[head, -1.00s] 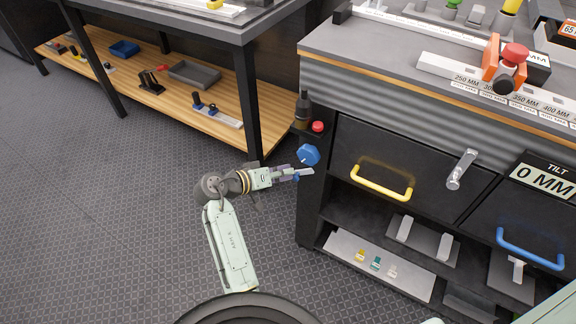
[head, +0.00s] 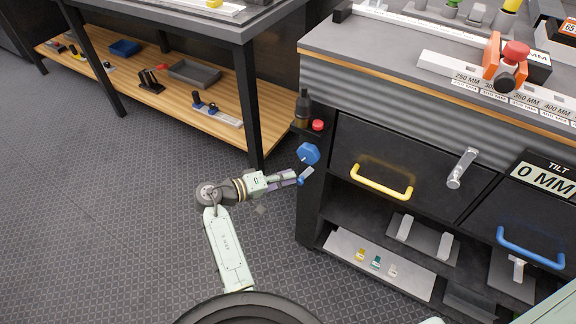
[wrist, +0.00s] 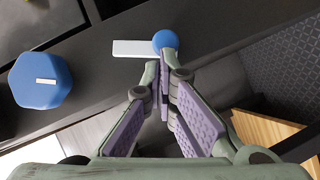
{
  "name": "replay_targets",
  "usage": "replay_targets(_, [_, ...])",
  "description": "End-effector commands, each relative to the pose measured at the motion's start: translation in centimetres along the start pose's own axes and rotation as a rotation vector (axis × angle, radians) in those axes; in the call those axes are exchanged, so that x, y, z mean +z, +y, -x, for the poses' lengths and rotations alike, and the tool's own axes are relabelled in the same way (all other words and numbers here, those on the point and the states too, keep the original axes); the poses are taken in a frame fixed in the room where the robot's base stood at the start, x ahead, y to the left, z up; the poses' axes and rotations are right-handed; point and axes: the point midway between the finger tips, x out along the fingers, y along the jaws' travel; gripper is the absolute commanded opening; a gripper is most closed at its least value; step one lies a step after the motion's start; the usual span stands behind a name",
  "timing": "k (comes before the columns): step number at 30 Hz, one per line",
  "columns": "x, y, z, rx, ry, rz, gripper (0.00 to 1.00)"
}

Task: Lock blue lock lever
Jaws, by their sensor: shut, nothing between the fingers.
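The blue lock lever is a short pale bar with a blue ball end on the front left post of the workbench. In the head view the lever (head: 307,172) slants, its ball at the lower left. In the wrist view the lever (wrist: 132,48) has its ball just beyond my fingertips. My gripper (head: 295,178) is shut and empty, its tips at or very near the ball; I cannot tell whether they touch. The gripper (wrist: 165,75) shows purple pads in the wrist view.
A blue faceted knob (head: 308,153) sits just above the lever; it also shows in the wrist view (wrist: 40,82). A red button (head: 317,125) is higher on the post. A yellow drawer handle (head: 381,184) is to the right. Open floor (head: 120,220) lies left.

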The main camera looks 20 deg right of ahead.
Motion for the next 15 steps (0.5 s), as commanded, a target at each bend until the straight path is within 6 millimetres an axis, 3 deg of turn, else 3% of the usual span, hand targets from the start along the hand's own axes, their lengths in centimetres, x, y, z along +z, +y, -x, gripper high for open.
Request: replay_targets(15, [0.70,-0.65,-0.52,0.095,-0.001,0.146,0.00])
